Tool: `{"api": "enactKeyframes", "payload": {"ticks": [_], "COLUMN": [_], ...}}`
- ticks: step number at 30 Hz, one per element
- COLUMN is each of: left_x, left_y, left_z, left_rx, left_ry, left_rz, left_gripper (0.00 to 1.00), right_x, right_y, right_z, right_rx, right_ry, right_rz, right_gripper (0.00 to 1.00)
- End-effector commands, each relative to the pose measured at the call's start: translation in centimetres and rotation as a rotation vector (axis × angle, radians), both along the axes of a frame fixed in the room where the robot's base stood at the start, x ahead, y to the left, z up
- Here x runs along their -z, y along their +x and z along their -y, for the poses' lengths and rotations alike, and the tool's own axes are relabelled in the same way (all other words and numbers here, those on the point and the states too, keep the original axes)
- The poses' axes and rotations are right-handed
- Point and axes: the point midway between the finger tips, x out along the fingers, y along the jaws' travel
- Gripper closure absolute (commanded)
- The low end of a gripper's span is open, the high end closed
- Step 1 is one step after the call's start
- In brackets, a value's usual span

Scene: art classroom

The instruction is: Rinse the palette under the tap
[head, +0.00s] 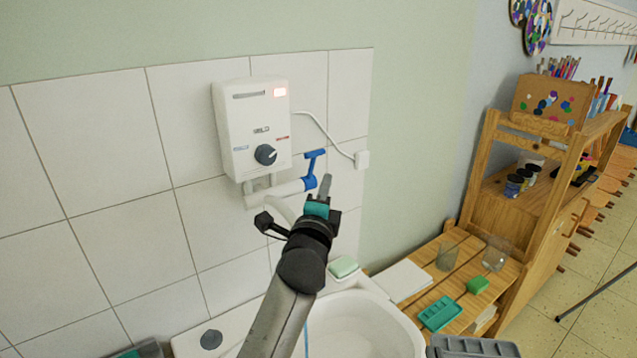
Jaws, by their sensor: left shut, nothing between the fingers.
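My left gripper (325,187) is shut and empty, raised in front of the wall tap. Its fingertips are just below the tap's blue lever (315,167) in the picture; I cannot tell whether they touch. The tap's white pipe (272,194) runs under a white water heater (255,128) with a lit red display. My left arm hides part of the spout and the white basin (365,325). A thin pale blue streak in the basin beside the arm looks like running water. I cannot make out the palette to be rinsed.
Green soap (343,267) lies on the basin's back rim. To the right, a slatted wooden bench (425,297) holds glasses, a teal dish (440,313) and a green sponge (478,285). A wooden shelf (530,190) with art supplies stands beyond. Palettes (537,28) hang on the wall.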

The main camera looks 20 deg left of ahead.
Motion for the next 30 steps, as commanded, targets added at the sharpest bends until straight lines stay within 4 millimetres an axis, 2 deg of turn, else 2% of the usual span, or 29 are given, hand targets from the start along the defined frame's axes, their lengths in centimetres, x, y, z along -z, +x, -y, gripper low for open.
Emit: {"api": "enactKeyframes", "payload": {"ticks": [11, 15, 21, 30], "left_x": [-0.5, -0.9, -1.0, -1.0], "left_y": [4.9, 6.2, 7.1, 7.3], "left_z": [-0.6, -2.3, -3.5, -3.8], "left_rx": [-0.001, -0.002, -0.001, -0.001], "left_ry": [-0.003, 0.0, -0.001, -0.002], "left_rz": [-0.001, -0.001, -0.001, -0.001], "left_gripper": [1.0, 1.0, 1.0, 1.0], "right_x": [-0.1, -0.7, -0.9, -0.9], "right_y": [0.0, 0.0, 0.0, 0.0], "right_z": [0.0, 0.0, 0.0, 0.0], "right_rx": [0.0, 0.0, 0.0, 0.0], "right_ry": [0.0, 0.0, 0.0, 0.0], "right_rz": [0.001, 0.001, 0.001, 0.001], "right_gripper": [1.0, 1.0, 1.0, 1.0]}}
